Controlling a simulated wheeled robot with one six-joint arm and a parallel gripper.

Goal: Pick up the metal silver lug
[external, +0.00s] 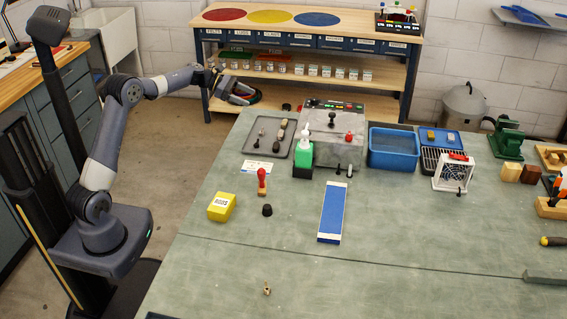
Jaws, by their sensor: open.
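My gripper (246,94) is open and raised beyond the far left edge of the green bench (330,255), in front of the back shelf. I see nothing held in it, but the fingers are small and dark here. I cannot make out a clear silver lug. A small tan or brass-looking piece (267,289) stands alone near the front of the bench, far from my gripper. A grey tray (254,151) at the bench's back left holds several small dark and light pieces, too small to identify.
The bench's front middle is mostly clear.

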